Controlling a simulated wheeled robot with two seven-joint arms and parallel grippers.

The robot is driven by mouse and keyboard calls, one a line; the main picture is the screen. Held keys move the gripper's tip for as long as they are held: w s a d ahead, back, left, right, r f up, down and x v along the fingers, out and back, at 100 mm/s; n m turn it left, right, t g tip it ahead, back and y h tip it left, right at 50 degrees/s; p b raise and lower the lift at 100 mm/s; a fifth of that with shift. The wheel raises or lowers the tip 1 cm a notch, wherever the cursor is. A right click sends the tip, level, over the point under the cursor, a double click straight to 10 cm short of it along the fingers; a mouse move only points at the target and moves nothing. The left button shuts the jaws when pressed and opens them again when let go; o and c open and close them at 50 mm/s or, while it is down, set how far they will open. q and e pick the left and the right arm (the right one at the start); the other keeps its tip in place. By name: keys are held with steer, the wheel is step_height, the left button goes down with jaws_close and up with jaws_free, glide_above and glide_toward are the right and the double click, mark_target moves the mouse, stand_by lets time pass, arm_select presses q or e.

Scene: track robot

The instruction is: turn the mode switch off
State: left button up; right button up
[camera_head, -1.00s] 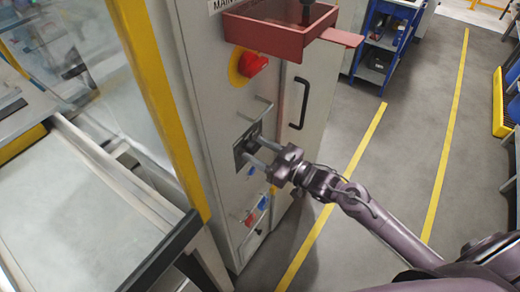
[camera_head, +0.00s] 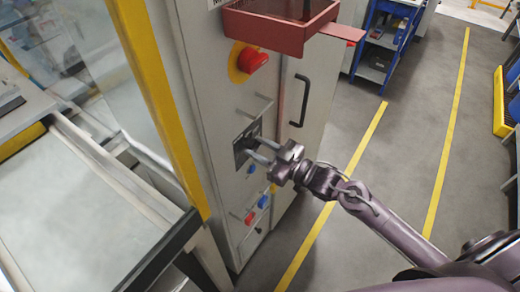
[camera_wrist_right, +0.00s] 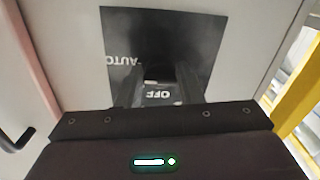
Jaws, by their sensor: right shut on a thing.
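The mode switch is on a dark square plate (camera_head: 242,139) on the front of the grey cabinet. The plate (camera_wrist_right: 205,40) also fills the middle of the right wrist view, with the words AUTO and OFF upside down. The switch knob is dark and mostly hidden between the fingers, so its exact angle cannot be told. My right gripper (camera_head: 256,150) reaches the plate from the right and is shut on the knob; its dark fingers (camera_wrist_right: 162,88) show in the wrist view, near the OFF label. My left gripper is not in view.
A red emergency button (camera_head: 252,60) and a red tray (camera_head: 270,28) are above the plate. A thin bar handle (camera_head: 254,110) and a black door handle (camera_head: 300,103) are close by. Small red and blue buttons (camera_head: 262,202) are below. Open floor (camera_head: 400,150) lies right.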

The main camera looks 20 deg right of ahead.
steer(key=n+b, duration=0.8)
steer(key=n, duration=0.5)
steer(key=shift+f+n, duration=0.15)
steer(key=shift+n, duration=0.25)
steer(key=shift+r+n+b, duration=0.2)
steer(key=shift+n+b, duration=1.5)
steer(key=shift+n, duration=0.4)
steer(key=o, duration=0.9)
steer(key=shift+d, duration=0.1)
